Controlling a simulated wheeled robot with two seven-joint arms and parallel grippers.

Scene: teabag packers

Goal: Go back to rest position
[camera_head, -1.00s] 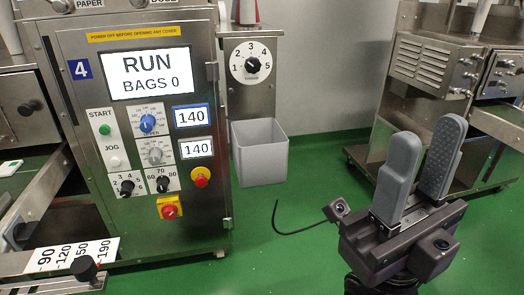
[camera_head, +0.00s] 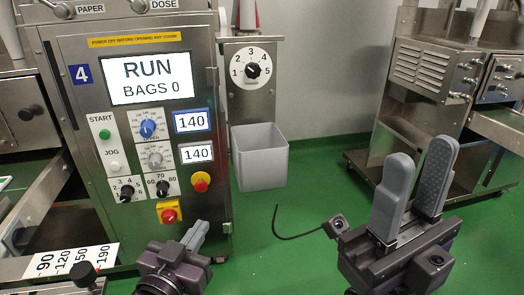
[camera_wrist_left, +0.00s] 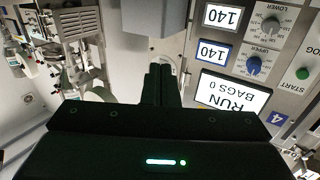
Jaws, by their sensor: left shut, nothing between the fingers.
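My left gripper (camera_head: 199,229) is low in the head view, in front of the lower part of the control panel (camera_head: 82,193). Its fingers are together with nothing between them. They also show side by side at the middle of the left wrist view (camera_wrist_left: 158,84), which sees the panel upside down. My right gripper (camera_head: 420,158) is at the right in the head view, over the green floor. Its two grey fingers point up and stand apart, with nothing between them.
The panel's screen (camera_head: 148,78) reads RUN, BAGS 0, and both small displays read 140. A grey bin (camera_head: 260,160) is right of the panel. A steel machine (camera_head: 428,95) stands at the back right. Green floor (camera_head: 285,215) lies open between.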

